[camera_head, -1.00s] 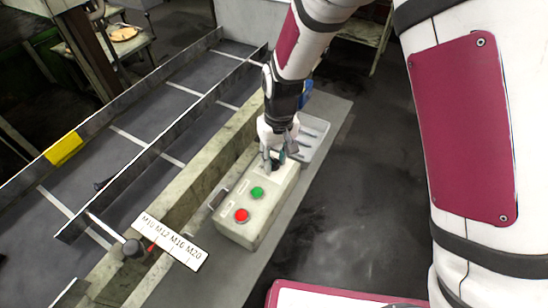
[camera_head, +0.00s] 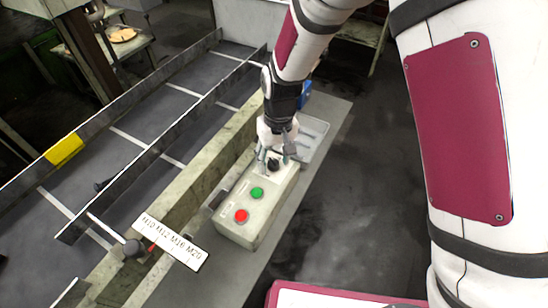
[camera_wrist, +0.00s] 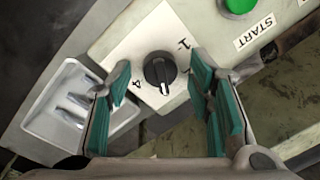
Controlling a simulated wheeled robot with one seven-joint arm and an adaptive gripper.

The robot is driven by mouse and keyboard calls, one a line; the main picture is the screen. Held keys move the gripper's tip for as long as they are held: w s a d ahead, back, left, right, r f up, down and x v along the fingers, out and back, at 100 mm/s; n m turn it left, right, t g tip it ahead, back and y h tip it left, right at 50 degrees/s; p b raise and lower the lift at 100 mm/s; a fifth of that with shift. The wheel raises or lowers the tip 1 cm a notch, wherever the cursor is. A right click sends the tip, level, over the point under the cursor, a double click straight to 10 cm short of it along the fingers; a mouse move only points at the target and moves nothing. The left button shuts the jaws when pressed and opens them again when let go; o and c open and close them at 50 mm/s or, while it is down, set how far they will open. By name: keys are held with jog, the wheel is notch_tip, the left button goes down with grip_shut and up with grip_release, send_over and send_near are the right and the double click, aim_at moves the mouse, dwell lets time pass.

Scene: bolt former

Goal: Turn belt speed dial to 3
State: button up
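The belt speed dial is a black round knob (camera_wrist: 160,70) on a white label plate (camera_wrist: 146,38) in the wrist view. Its pale pointer line faces down in that picture. A 1 shows at upper right and a 4 at lower left; the mark by the pointer is too small to read surely. The dial also shows in the head view (camera_head: 274,164) at the far end of the control box (camera_head: 243,229). My gripper (camera_wrist: 163,82) is open, with its green-padded fingers on either side of the dial and apart from it. It also shows in the head view (camera_head: 276,156).
A green START button (camera_head: 257,193) and a red button (camera_head: 241,215) sit on the same box. A grey tray (camera_wrist: 68,109) lies beyond it. A lever with a black knob (camera_head: 133,248) stands by the M10 to M20 scale (camera_head: 172,243). A belt runs at left.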

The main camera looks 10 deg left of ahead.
aim_at(277, 161)
notch_tip(277, 161, up, 12)
jog(key=shift+w+d, duration=0.2)
jog(key=shift+d, duration=0.2)
dwell(0.5)
jog(key=s+d+r+m+t, duration=0.3)
jog(key=s+d+r, duration=0.1)
jog(key=d+r, duration=1.05)
jog(key=s+d+r+m+t+b, duration=0.1)
jog(key=s+d+r+m+t, duration=0.2)
jog(key=s+d, duration=0.8)
jog(key=shift+s+d+r+h, duration=0.2)
jog(key=shift+s+d+h, duration=0.1)
jog(key=shift+s, duration=0.25)
